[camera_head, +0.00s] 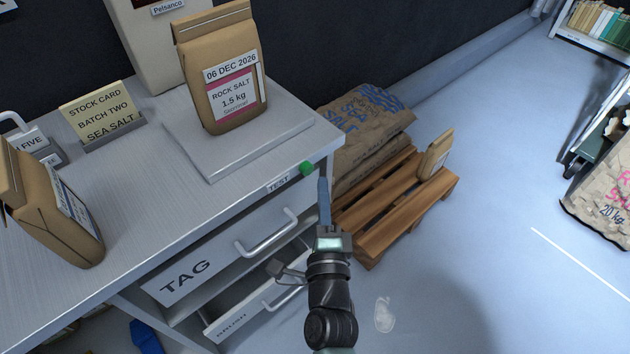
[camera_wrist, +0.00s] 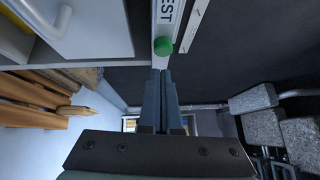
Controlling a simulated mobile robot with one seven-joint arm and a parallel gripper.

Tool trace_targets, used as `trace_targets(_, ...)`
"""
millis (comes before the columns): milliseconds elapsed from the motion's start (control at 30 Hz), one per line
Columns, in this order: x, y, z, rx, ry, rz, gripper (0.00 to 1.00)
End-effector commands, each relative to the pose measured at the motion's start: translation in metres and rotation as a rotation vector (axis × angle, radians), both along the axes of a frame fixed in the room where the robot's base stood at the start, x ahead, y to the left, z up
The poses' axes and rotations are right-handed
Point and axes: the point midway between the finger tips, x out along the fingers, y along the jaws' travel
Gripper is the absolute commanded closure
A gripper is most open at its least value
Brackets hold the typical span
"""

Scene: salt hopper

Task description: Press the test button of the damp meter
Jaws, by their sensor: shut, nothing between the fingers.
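The green test button (camera_head: 306,168) sits at the front edge of the grey bench, beside a label (camera_head: 278,182) reading TEST. The button also shows in the wrist view (camera_wrist: 163,46), just beyond my fingertips, with the label above it. No separate damp meter body can be made out around the button. My gripper (camera_head: 324,184) is shut and empty, its blue fingers upright just right of the button in the head view. In the wrist view my gripper (camera_wrist: 161,72) has its fingers together, tips just below the button. Contact cannot be confirmed.
A rock salt bag (camera_head: 222,85) stands on a flat plate (camera_head: 225,165) on the bench. Below are a TAG drawer (camera_head: 190,267) and a lower drawer (camera_head: 235,315), with projecting handles. A wooden pallet (camera_head: 385,222) bears sacks at right.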

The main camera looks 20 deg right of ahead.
Motion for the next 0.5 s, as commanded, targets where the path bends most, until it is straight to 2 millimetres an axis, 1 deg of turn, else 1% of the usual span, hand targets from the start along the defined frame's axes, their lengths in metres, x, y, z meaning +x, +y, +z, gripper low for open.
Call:
trace_targets(33, 0.006, 0.002, 0.005, 0.001, -0.001, -0.002, 1.0)
trace_targets(200, 0.015, 0.007, 0.004, -0.001, -0.001, -0.002, 1.0)
trace_targets(500, 0.018, 0.009, 0.003, -0.001, -0.001, -0.002, 1.0)
